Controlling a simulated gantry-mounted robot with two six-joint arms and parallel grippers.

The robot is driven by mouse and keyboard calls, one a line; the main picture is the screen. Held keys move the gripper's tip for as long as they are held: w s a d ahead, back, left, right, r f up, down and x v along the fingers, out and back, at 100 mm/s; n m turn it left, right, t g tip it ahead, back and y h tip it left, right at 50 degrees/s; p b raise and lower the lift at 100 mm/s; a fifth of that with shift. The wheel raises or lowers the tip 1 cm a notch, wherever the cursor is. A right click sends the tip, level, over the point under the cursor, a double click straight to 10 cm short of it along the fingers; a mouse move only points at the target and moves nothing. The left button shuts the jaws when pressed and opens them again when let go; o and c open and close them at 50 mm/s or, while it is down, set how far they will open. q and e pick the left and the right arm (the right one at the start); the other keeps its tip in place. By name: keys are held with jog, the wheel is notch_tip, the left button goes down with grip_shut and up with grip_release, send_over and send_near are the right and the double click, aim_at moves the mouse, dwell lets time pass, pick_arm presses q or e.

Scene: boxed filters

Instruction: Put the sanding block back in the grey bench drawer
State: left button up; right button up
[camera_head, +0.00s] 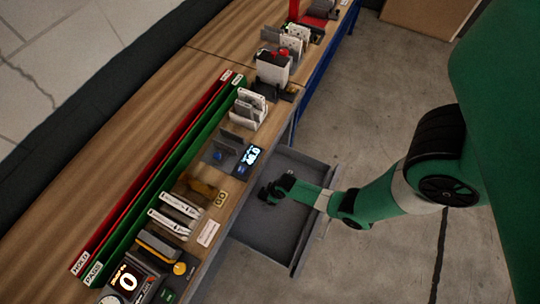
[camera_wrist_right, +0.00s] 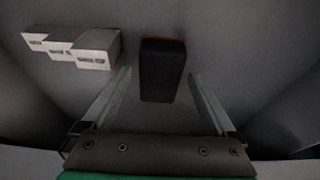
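The grey bench drawer (camera_head: 305,161) is pulled out from the bench front in the head view. My right gripper (camera_head: 272,193) is inside or just over it, its arm coming in from the right. In the right wrist view, a dark block with an orange-brown edge (camera_wrist_right: 162,75), apparently the sanding block, lies against the grey drawer surface. My right gripper (camera_wrist_right: 160,73) is open, one finger on each side of the block with a visible gap on both sides. I cannot make out the block in the head view. My left gripper is not in view.
Several pale boxes (camera_wrist_right: 95,50) lie left of the block in the right wrist view. The bench top (camera_head: 150,120) carries a green PASS rail (camera_head: 165,170), a red HOLD rail (camera_head: 150,165), white boxes (camera_head: 248,108) and a small display (camera_head: 250,156). Bare floor lies right of the drawer.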

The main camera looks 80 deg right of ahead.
jog(key=p+v, duration=0.9)
jog(key=v, duration=0.3)
jog(key=shift+r, duration=0.15)
jog(key=shift+s, duration=0.1)
